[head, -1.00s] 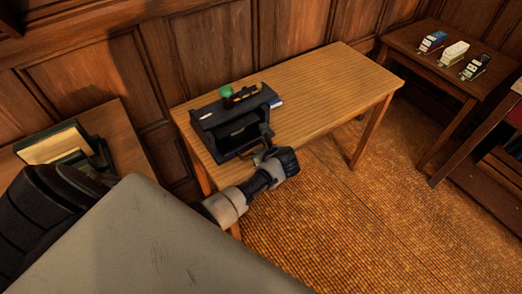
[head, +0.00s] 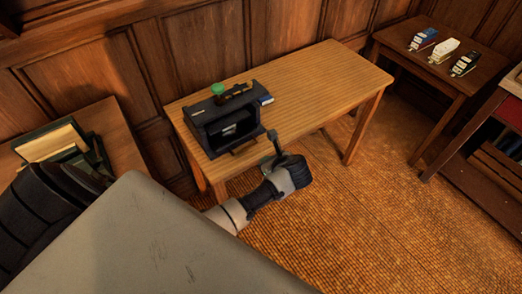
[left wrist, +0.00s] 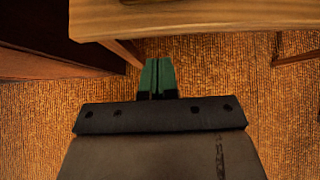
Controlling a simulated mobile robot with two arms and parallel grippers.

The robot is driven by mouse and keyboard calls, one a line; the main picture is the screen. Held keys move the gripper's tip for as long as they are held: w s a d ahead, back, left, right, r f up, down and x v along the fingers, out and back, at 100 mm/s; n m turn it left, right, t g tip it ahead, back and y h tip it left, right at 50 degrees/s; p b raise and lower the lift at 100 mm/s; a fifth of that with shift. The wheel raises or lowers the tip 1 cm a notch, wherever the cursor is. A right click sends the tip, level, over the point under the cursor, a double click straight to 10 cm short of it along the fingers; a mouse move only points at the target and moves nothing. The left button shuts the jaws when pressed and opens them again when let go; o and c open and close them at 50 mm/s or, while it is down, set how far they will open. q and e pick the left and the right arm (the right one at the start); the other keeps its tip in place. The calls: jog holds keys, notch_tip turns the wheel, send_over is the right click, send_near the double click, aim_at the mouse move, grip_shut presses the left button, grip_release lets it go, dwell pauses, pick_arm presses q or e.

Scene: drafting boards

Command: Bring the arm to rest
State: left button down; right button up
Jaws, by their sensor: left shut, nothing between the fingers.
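My left gripper (head: 272,138) is in front of the wooden table's near edge, to the right of and apart from a dark open-fronted box. In the left wrist view its green fingers (left wrist: 158,78) are together with nothing between them, above the woven floor and short of the table edge. My left arm reaches in from the lower left of the head view. My right gripper is not in view.
The dark box (head: 222,120), with a green knob (head: 217,89) on top, stands on the left of the wooden table (head: 310,85). A side table (head: 455,75) holds three small devices. The floor (head: 320,215) is clear.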

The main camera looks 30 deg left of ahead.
pick_arm(q)
jog(key=s+d+f+n+g+h, duration=0.1)
jog(key=s+d+f+n+h, duration=0.2)
jog(key=s+f, duration=0.65)
jog(key=s+d+f+n+g+h, duration=0.15)
jog(key=s+f+n, duration=0.4)
jog(key=f, duration=0.75)
jog(key=s+f+n+h, duration=0.1)
jog(key=s+f+n, duration=0.2)
jog(key=s, duration=0.6)
jog(key=s+f+n+h, duration=0.2)
jog(key=s+f+n, duration=0.1)
jog(key=s, duration=0.6)
jog(key=s+f+n+h, duration=0.1)
jog(key=s+f+n, duration=0.3)
jog(key=s, duration=0.5)
jog(key=shift+a+n, duration=0.35)
jog(key=shift+n, duration=0.4)
jog(key=shift+h, duration=0.25)
